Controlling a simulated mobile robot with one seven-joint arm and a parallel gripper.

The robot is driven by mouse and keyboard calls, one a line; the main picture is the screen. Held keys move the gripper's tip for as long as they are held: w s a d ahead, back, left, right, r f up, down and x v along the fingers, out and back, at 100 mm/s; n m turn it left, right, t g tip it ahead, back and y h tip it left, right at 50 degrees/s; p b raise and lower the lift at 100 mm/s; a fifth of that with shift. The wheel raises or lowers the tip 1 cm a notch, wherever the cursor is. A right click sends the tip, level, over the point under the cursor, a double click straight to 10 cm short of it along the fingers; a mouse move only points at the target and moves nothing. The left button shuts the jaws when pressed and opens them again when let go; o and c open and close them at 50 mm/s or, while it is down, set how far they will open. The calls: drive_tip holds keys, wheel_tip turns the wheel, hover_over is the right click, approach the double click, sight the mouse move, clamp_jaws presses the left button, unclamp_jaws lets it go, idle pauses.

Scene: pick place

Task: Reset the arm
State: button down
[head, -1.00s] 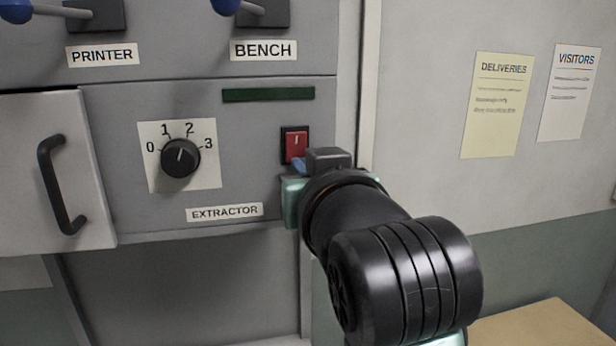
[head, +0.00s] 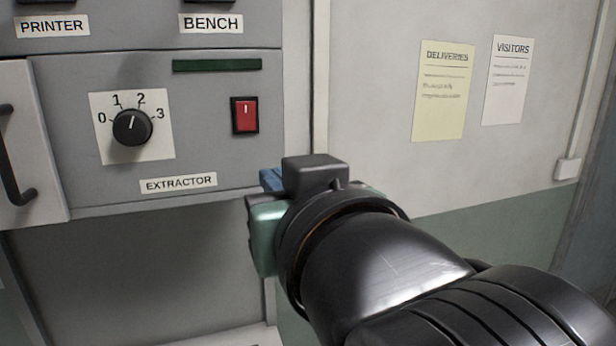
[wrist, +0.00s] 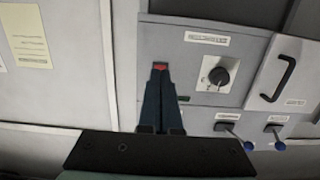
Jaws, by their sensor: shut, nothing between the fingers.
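My gripper (wrist: 160,78) is shut and empty; its two dark blue fingers lie together in the wrist view. In the head view the gripper (head: 270,180) shows only a bit of blue finger beside its green body, below and right of the EXTRACTOR panel; the wrist hides the rest. The red rocker switch (head: 245,116) stands above the gripper, apart from it in the head view. In the wrist view, which is upside down, the red switch (wrist: 160,67) shows just past the fingertips.
A black knob (head: 132,127) on a 0 to 3 dial points between 1 and 2 or near 2. A cabinet door with a black handle (head: 14,165) stands at left. Lever switches with blue knobs (wrist: 278,145) show in the wrist view. Wall notices (head: 443,90) hang at right.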

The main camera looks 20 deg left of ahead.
drive_tip(key=s+d+r+m+t+h+b, duration=0.3)
drive_tip(key=s+d+r+m+t+h, duration=0.3)
drive_tip(key=d+r+t+h, duration=0.3)
drive_tip(key=s+d+r+t, duration=0.1)
drive_tip(key=d+t, duration=0.2)
drive_tip(key=t, duration=0.1)
drive_tip(key=shift+s+m+h, duration=0.2)
drive_tip(key=shift+m+h, duration=0.1)
drive_tip(key=shift+m, duration=0.1)
drive_tip(key=shift+a, duration=0.1)
